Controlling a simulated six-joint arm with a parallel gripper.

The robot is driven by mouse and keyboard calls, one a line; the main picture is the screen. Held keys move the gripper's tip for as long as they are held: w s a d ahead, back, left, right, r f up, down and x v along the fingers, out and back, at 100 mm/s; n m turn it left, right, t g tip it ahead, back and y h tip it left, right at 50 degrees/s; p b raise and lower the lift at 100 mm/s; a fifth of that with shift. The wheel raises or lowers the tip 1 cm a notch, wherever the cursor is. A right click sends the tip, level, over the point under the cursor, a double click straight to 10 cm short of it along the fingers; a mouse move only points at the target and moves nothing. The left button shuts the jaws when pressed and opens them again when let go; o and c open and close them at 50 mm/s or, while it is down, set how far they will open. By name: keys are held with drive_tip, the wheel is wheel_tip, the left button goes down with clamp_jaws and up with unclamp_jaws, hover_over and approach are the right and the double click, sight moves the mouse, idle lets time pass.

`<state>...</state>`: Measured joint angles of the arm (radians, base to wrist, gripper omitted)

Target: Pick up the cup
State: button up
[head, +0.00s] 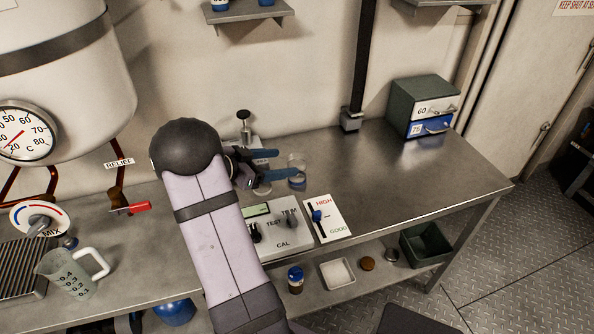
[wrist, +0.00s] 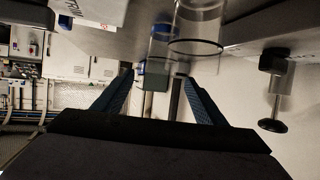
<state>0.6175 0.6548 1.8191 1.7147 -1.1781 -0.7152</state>
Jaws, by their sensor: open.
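A clear, see-through cup (head: 299,160) stands upright on the steel bench, right at the tips of my gripper. My gripper (head: 287,164) is open, with its two blue fingers pointing right toward the cup. One finger overlaps the cup's lower part in the head view. In the wrist view the bench is at the top, and the clear cup (wrist: 200,28) shows upper right of centre, rim downward in the picture. My gripper's fingers (wrist: 159,80) are spread apart there. A second clear shape between the fingertips is hard to make out. Nothing is held.
A plunger-like device (head: 244,125) stands behind my gripper; it also shows in the wrist view (wrist: 272,90). A calibration panel (head: 282,232) and a slider plate (head: 327,218) lie in front. A handled measuring jug (head: 75,275) is at left. Bench room is free right of the cup.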

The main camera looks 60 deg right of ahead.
sight(304, 161)
drive_tip(key=shift+p+x, duration=0.55)
drive_tip(key=shift+x, duration=3.1)
drive_tip(key=shift+f, duration=0.2)
drive_tip(key=c, duration=1.1)
